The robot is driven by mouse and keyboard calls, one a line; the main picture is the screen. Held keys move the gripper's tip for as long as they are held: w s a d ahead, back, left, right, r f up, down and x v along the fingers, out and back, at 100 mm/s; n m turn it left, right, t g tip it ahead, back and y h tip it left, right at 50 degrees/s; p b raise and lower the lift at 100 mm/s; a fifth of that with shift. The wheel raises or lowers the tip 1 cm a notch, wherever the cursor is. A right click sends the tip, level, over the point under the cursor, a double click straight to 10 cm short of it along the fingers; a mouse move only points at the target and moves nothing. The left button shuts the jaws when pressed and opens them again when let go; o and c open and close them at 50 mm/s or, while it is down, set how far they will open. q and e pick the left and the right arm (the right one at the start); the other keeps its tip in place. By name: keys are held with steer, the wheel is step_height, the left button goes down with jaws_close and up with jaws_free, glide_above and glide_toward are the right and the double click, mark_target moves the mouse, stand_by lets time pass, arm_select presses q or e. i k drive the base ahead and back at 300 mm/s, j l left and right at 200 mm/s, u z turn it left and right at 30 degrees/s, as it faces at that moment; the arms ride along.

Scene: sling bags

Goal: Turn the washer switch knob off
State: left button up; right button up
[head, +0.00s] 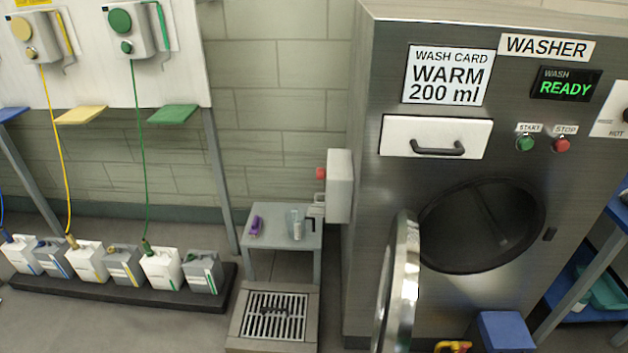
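The washer (390,200) is a large grey metal machine on the right. Its display (566,84) reads READY in green. On its left side is a pale switch box (340,186) with a small red knob (320,173) sticking out to the left. The knob's setting is too small to read. A dark knob (626,115) on a white plate is partly cut off at the right edge. The round door (402,285) stands open, and the drum (480,228) looks dark inside.
A small grey table (260,240) with a purple item (256,225) and a clear jug (296,223) stands below the switch box. A floor drain grate (274,318) lies in front. Several jugs stand on a dark tray (120,297) at left. A blue box (503,330) is below the drum.

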mark_target(321, 173)
steer(key=i+j+z, duration=0.25)
steer(key=j, duration=0.5)
steer(key=j+z, duration=0.25)
steer(key=j, duration=0.45)
steer(key=k, duration=0.35)
